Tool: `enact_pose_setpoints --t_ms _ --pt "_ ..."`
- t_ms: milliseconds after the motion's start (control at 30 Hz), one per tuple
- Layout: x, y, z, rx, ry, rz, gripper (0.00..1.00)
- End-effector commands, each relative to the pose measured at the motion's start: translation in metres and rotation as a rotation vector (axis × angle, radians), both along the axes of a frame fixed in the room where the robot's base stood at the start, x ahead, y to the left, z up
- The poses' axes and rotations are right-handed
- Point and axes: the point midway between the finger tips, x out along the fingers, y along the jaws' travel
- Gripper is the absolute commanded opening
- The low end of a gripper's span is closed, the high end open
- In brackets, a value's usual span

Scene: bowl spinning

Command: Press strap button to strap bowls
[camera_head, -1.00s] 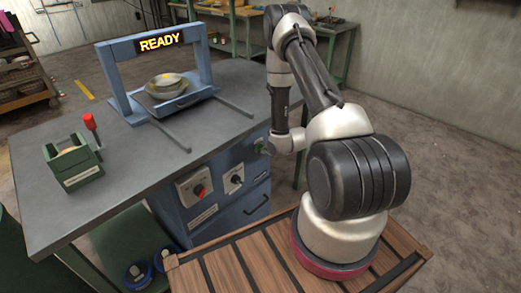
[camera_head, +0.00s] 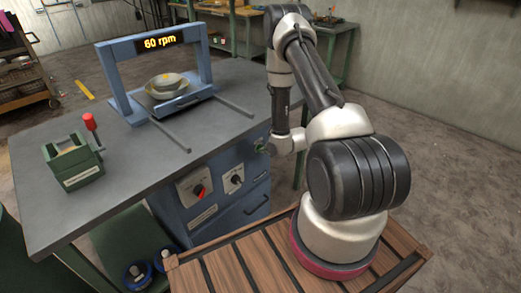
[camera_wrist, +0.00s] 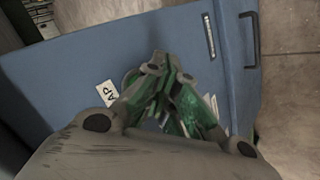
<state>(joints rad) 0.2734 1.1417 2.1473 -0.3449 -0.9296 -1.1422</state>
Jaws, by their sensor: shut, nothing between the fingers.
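The bowls (camera_head: 166,84) are stacked on the platform under the blue arch of the machine. The arch's display (camera_head: 158,42) reads "60 rpm". My gripper (camera_head: 262,146) is at the blue front panel of the bench, right of the knobs, mostly hidden behind my arm. In the wrist view my gripper (camera_wrist: 158,62) is shut and empty, its fingertips together against or just over the panel. A white label (camera_wrist: 108,94) ending in "AP" sits beside the fingertips. The button itself is hidden behind the fingers. I cannot tell whether the fingertips touch it.
A red knob (camera_head: 199,190) and a black knob (camera_head: 236,180) are on the panel left of my gripper. A green box with a red-handled lever (camera_head: 73,165) stands on the grey bench top (camera_head: 130,185). A drawer handle (camera_wrist: 249,38) sticks out nearby.

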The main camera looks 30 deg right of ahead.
Motion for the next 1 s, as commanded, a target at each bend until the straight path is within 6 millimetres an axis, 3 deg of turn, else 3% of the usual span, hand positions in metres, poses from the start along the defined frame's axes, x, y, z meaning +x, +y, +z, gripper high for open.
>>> enact_pose_setpoints --t_ms 567,1000 --pt "-0.012 -0.004 0.0 0.001 0.001 -0.002 0.0" --pt "-0.05 -0.017 0.0 0.0 0.002 -0.004 0.0"
